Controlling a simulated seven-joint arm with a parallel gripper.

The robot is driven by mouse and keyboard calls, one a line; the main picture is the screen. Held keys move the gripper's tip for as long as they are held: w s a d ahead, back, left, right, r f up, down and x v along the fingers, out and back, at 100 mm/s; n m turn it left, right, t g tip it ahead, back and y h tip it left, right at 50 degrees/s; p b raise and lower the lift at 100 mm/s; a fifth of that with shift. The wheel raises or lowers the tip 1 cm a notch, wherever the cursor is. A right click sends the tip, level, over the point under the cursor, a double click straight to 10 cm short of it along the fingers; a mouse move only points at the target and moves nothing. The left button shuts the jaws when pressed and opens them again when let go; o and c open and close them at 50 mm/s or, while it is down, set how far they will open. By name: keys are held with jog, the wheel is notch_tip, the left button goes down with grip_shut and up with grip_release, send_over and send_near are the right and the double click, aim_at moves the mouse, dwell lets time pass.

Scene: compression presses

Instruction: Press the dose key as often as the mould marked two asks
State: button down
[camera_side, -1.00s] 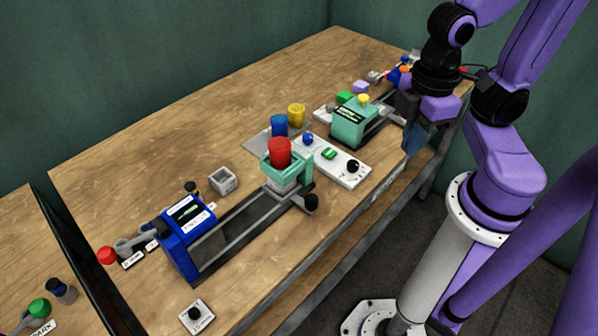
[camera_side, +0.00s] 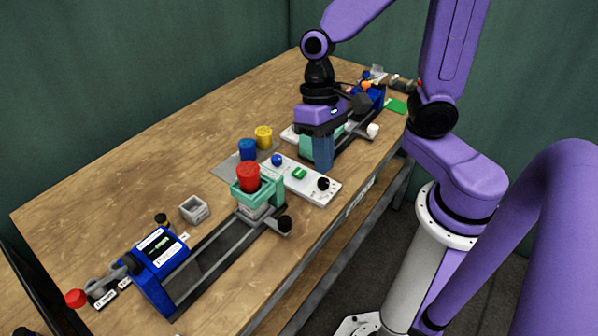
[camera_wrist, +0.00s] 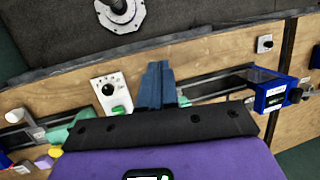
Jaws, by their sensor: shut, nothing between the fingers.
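My gripper (camera_side: 323,165) has its blue fingers together with nothing between them, pointing down beside the black knob end of the white control panel (camera_side: 312,190). The panel carries a blue button (camera_side: 277,160), a green key (camera_side: 299,173) and a black knob (camera_side: 323,184). In the wrist view the closed fingers (camera_wrist: 158,68) hang just right of the panel (camera_wrist: 97,86), and the green key (camera_wrist: 119,110) is partly hidden. I cannot tell which key is the dose key. A teal mould (camera_side: 270,190) holds a red cylinder (camera_side: 248,177). No mark "two" is readable.
A blue press (camera_side: 158,263) with a red-knobbed lever (camera_side: 76,298) stands front left. Blue (camera_side: 247,150) and yellow (camera_side: 264,137) cylinders stand on a grey mat (camera_side: 228,167). A grey box (camera_side: 194,210) is nearby. A second press lies behind my gripper. The back left table is clear.

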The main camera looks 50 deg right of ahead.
jog(key=w+a+f+m+y, duration=0.2)
jog(key=w+m+y, duration=0.1)
jog(key=w+m, duration=0.6)
jog(key=m+t, duration=1)
jog(key=m, duration=1.9)
send_over(303, 172)
notch_tip(303, 172, down, 8)
jog(key=shift+r, duration=0.25)
jog(key=shift+w, duration=0.1)
jog(key=shift+f, duration=4.4)
jog(key=shift+f, duration=0.1)
